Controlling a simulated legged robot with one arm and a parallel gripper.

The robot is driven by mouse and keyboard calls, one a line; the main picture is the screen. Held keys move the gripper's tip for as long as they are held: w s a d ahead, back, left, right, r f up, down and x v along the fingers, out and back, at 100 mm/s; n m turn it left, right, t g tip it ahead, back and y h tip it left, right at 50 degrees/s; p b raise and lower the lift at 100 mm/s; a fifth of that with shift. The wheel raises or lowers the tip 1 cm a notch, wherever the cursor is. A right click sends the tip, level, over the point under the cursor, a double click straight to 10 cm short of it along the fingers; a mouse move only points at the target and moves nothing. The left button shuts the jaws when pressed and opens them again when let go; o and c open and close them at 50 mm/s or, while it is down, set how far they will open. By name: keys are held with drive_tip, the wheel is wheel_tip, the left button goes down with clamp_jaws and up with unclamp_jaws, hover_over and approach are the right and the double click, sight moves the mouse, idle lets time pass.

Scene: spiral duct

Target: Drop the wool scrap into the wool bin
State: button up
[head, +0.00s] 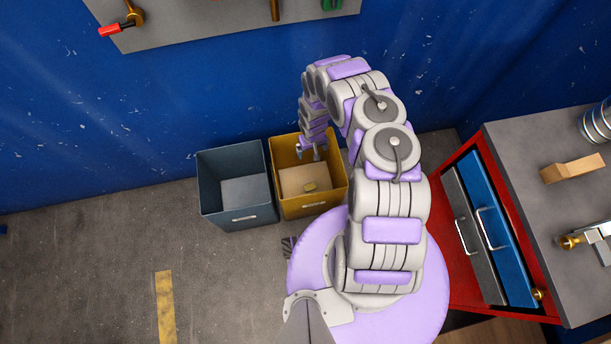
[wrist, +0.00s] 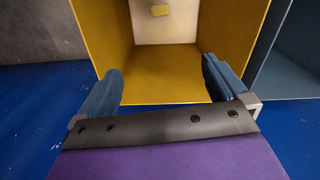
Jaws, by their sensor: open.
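The yellow bin (head: 312,207) stands on the floor against the blue wall. A grey-blue bin (head: 236,219) stands just left of the yellow one; which bin is the wool bin I cannot tell. My gripper (head: 309,153) hangs over the back part of the yellow bin. In the wrist view its two blue fingers (wrist: 160,85) are wide apart with nothing between them.
A red cabinet (head: 470,290) with grey and blue drawers stands at the right, with a wooden block (head: 572,168) and metal parts on its top. A tool board (head: 220,22) hangs on the blue wall. The floor (head: 90,270) left of the bins is clear.

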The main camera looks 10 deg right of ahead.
wheel_tip(320, 180, up, 13)
drive_tip(key=p, duration=0.7)
drive_tip(key=shift+r, duration=0.15)
